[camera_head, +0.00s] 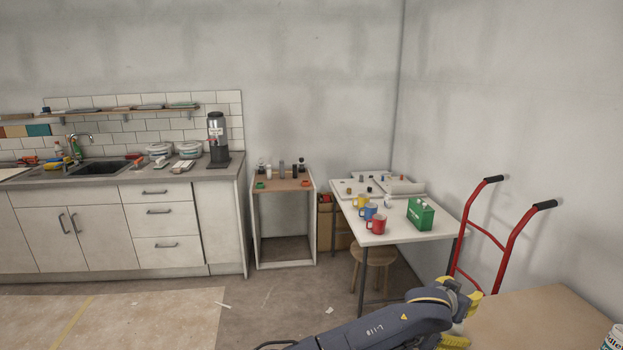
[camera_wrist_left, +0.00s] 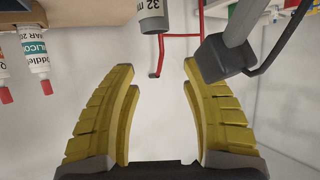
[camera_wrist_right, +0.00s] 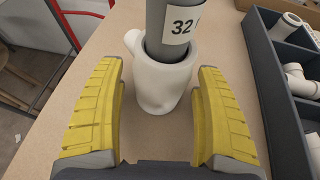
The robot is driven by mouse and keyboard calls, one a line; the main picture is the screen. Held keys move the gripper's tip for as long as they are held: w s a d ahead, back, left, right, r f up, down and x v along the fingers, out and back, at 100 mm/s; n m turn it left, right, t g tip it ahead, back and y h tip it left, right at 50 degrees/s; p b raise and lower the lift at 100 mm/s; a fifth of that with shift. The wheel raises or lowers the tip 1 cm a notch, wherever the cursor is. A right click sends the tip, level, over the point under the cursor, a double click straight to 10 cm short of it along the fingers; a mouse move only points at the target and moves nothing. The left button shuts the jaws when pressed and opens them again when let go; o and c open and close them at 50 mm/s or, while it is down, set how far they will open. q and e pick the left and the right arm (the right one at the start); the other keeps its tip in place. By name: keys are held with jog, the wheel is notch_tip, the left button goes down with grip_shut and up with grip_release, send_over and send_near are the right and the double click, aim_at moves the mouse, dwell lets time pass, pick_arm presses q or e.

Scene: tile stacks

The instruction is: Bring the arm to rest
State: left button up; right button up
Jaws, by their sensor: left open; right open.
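My left gripper (camera_head: 465,315) is at the bottom of the head view, beside the near brown tabletop. In the left wrist view my left gripper (camera_wrist_left: 157,68) has its yellow fingers spread with nothing between them. My right gripper (camera_wrist_right: 160,67) shows only in its own wrist view. It is open, with its fingers on either side of a white pipe fitting (camera_wrist_right: 158,92) over the tabletop. A grey pipe (camera_wrist_right: 158,22) marked 32 stands in the fitting. Whether a finger touches the fitting I cannot tell.
A dark tray (camera_wrist_right: 275,85) of white fittings lies right of my right gripper. The brown tabletop (camera_head: 540,318) has a white tub (camera_head: 613,338) at its right edge. A red hand truck (camera_head: 495,250) stands behind. A grey pipe end (camera_wrist_left: 152,22) and tubes (camera_wrist_left: 35,60) show near my left gripper.

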pick_arm(q)
jog(key=shift+w+d+f, duration=0.3)
jog(key=shift+d+f, duration=0.1)
jog(key=shift+f, duration=0.3)
